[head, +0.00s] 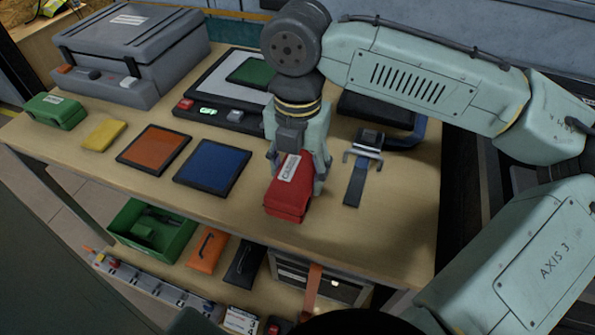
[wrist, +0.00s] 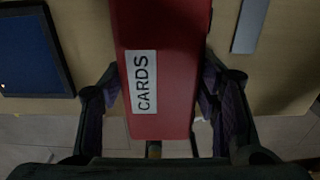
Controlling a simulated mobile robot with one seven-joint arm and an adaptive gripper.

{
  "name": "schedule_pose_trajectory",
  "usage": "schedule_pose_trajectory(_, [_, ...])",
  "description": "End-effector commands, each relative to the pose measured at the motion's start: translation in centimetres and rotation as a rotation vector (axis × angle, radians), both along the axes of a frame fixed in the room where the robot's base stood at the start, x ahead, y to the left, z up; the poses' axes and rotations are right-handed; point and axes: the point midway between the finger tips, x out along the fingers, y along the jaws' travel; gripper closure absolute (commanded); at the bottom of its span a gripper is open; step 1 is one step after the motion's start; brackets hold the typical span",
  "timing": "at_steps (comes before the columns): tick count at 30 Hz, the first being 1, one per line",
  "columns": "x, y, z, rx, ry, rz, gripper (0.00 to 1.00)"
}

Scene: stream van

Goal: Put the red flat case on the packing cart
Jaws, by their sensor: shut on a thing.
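The red flat case (head: 289,199) has a white label; in the wrist view the case (wrist: 170,60) shows the word CARDS on it. My gripper (head: 298,172) is shut on the red case, with one finger on each side of it in the wrist view (wrist: 163,100). The case is near the front edge of the wooden bench; I cannot tell whether it touches the top. I cannot make out a packing cart in either view.
The bench (head: 385,215) also holds a blue panel (head: 212,167), an orange panel (head: 154,149), a yellow block (head: 104,135), a green case (head: 55,111), a grey machine (head: 130,55) and a clamp strap (head: 356,185). A lower shelf holds a green bin (head: 150,230).

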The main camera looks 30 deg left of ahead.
Motion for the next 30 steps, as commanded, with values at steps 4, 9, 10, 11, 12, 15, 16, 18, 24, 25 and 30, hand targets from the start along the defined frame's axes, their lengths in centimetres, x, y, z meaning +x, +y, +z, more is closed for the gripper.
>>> schedule_pose_trajectory(4, [0.0,0.0,-1.4,0.001,-0.002,-0.002,0.85])
schedule_pose_trajectory(9, [0.0,0.0,-1.6,0.002,-0.002,-0.002,0.85])
schedule_pose_trajectory(10, [0.0,0.0,-1.5,0.002,-0.002,-0.002,0.85])
schedule_pose_trajectory(11, [0.0,0.0,-1.5,0.002,-0.002,-0.002,0.85])
schedule_pose_trajectory(12, [0.0,0.1,-1.6,0.002,-0.002,-0.002,0.85])
schedule_pose_trajectory(15, [0.0,0.1,-1.8,0.003,0.000,-0.001,0.85])
schedule_pose_trajectory(16, [0.0,0.1,-1.9,0.003,-0.001,-0.001,0.85])
schedule_pose_trajectory(18, [0.0,0.0,-1.9,0.003,-0.003,-0.002,0.40])
schedule_pose_trajectory(24, [0.0,0.0,-1.9,0.002,-0.002,-0.002,0.27])
schedule_pose_trajectory(25, [0.0,0.0,-1.9,0.002,-0.002,-0.002,0.25])
schedule_pose_trajectory(30, [0.0,0.0,-1.9,0.002,-0.002,-0.002,0.24])
